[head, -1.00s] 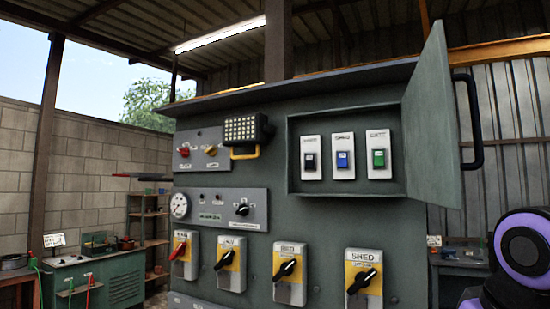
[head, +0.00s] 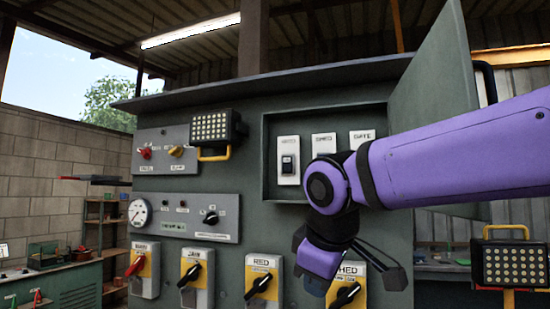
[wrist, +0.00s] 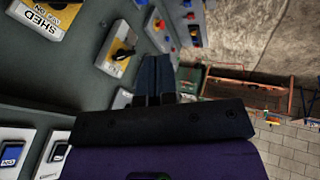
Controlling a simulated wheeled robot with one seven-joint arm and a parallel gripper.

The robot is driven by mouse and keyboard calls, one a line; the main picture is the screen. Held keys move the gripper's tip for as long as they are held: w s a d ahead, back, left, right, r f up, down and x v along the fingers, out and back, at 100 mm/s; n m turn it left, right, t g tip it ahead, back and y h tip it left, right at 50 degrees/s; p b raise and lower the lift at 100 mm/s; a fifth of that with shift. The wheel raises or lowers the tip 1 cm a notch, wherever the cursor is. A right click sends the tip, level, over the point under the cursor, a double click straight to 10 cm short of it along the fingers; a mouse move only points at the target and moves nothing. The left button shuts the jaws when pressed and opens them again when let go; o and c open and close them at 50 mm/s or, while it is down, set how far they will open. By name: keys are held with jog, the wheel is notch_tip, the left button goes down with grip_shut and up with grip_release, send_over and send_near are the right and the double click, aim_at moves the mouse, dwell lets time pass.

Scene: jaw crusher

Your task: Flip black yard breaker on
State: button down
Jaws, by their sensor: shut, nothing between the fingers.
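The black breaker (head: 288,164) is the leftmost of three in the open box on the panel; its small label is too blurred to read. Its rocker position cannot be told. My gripper hangs below the box, in front of the SHED switch in the head view, right of and lower than the black breaker and apart from it. In the wrist view my gripper (wrist: 156,78) has its narrow dark fingers shut together and empty, pointing along the panel.
The middle breaker (head: 324,146) and GATE breaker (head: 362,138) are partly hidden by my purple arm. The box door (head: 432,90) stands open at right. Rotary switches, including RED (head: 263,281) and SHED (head: 348,290), line the panel below. A lamp (head: 217,128) juts out at upper left.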

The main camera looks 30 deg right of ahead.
aim_at(287, 161)
jog(key=w+d+r+n+t+h, duration=0.1)
jog(key=w+r+n+h, duration=0.3)
jog(key=w+r+n, duration=0.6)
jog(key=w+d+r+n+t+h, duration=0.1)
jog(key=w+r+n+h, duration=0.3)
jog(key=w+r+n, duration=0.6)
jog(key=shift+w+d+r, duration=0.6)
jog(key=shift+d+r, duration=0.1)
jog(key=shift+r, duration=4)
jog(key=x, duration=1.2)
jog(key=shift+w+d+r, duration=0.1)
jog(key=shift+w+r, duration=0.15)
jog(key=shift+w, duration=0.05)
jog(key=shift+w+d+f, duration=0.1)
jog(key=shift+w+d, duration=0.45)
jog(key=shift+d, duration=0.1)
